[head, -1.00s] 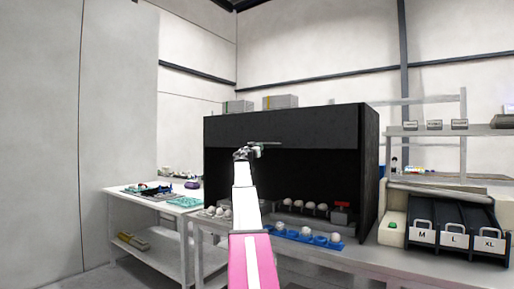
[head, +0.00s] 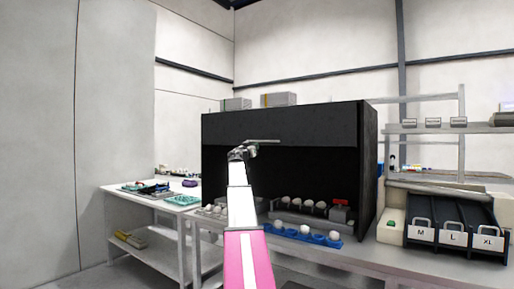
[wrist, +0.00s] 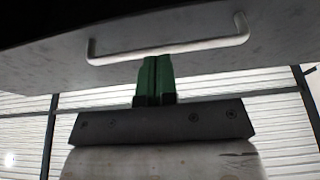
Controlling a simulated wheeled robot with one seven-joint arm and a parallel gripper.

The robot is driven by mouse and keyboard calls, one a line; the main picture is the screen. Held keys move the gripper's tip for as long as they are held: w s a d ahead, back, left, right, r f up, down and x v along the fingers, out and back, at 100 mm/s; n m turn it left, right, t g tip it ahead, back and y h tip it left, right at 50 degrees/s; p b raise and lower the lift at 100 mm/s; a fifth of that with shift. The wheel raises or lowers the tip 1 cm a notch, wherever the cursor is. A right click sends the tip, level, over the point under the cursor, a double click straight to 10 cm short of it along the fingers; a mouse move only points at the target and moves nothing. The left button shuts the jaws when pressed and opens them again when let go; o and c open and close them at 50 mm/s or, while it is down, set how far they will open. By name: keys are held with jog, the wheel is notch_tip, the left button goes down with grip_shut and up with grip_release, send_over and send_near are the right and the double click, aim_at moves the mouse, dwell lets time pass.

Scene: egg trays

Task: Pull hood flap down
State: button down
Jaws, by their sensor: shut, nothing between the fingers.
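The black hood (head: 290,170) stands on the bench, with its front flap (head: 280,127) across the upper part of the opening. The flap's pale bar handle (head: 264,141) sits at its lower edge; in the wrist view the handle (wrist: 190,46) crosses the flap's underside (wrist: 180,28). My gripper (head: 240,151) is raised in front of the flap by the handle's left part. In the wrist view its green fingers (wrist: 155,60) are together and empty, their tips at the handle bar. I cannot tell whether they touch it.
Inside the hood are white eggs (head: 303,203) in a grey tray, and a blue egg tray (head: 322,240) lies at its front edge. Black bins (head: 450,222) marked M, L and XL stand right. A side table (head: 150,196) stands left.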

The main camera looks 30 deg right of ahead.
jog(key=s+a+f+n+g+y, duration=0.15)
jog(key=s+a+f+y, duration=0.25)
jog(key=a+f, duration=0.95)
jog(key=s+a+f+n+g+y, duration=0.1)
jog(key=s+a+f+n+y, duration=0.35)
jog(key=f, duration=1.65)
jog(key=s+a+f+g+y, duration=0.1)
jog(key=s+a+f+y, duration=0.15)
jog(key=a+f, duration=1.15)
jog(key=s+a+f+n+g+y, duration=0.4)
jog(key=s+a+f+n+y, duration=0.3)
jog(key=s+a+f, duration=1.4)
notch_tip(320, 180, down, 2)
jog(key=shift+s+a+f+n+g+y, duration=0.2)
jog(key=shift+n+g+y, duration=0.15)
jog(key=shift+y, duration=0.75)
